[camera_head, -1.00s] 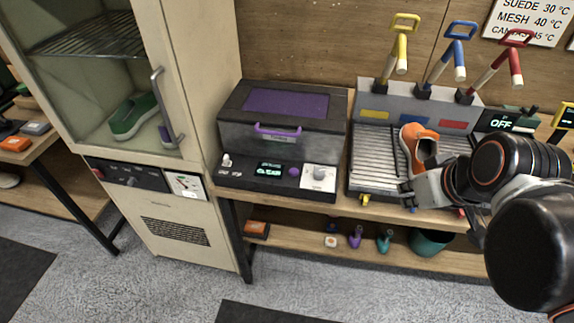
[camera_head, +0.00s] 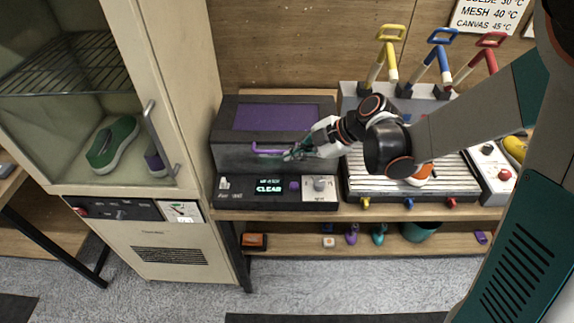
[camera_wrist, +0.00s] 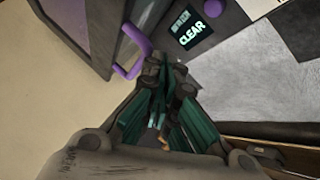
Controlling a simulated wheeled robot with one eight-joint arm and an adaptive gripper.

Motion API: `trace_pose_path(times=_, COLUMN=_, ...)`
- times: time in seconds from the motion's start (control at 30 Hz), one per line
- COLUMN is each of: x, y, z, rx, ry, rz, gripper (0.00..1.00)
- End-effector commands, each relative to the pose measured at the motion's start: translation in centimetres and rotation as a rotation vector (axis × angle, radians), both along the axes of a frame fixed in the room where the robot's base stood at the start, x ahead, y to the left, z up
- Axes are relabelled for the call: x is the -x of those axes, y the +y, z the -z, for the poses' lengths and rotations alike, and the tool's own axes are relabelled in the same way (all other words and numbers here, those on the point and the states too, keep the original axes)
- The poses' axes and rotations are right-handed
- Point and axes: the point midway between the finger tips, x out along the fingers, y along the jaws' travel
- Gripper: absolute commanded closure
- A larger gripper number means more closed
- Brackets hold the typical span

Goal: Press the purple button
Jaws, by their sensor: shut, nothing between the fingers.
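The purple button (camera_head: 294,186) is a small round button on the black control panel (camera_head: 235,203) of the dark box. It sits between the lit display (camera_head: 268,186) and a pale knob (camera_head: 319,185). In the wrist view the button (camera_wrist: 213,8) is at the top, right of the CLEAR display (camera_wrist: 192,33). My gripper (camera_head: 289,156) is shut and empty, a little above the button and near the right end of the purple handle (camera_head: 270,149). In the wrist view my fingertips (camera_wrist: 165,65) lie below the display, apart from the button. I cannot tell whether they touch the handle.
A cabinet (camera_head: 150,230) with a green shoe (camera_head: 112,145) inside stands at the left. A slatted rack (camera_head: 440,180) holds an orange shoe (camera_head: 421,172), partly hidden by my arm. A lower shelf (camera_head: 300,245) holds small items.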

Motion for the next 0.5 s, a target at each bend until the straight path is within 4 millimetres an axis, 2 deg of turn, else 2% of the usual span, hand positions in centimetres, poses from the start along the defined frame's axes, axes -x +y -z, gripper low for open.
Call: trace_pose_path(times=0.5, x=-0.34, y=0.35, z=0.43, rx=-0.005, ry=-0.024, rz=-0.033, gripper=1.0)
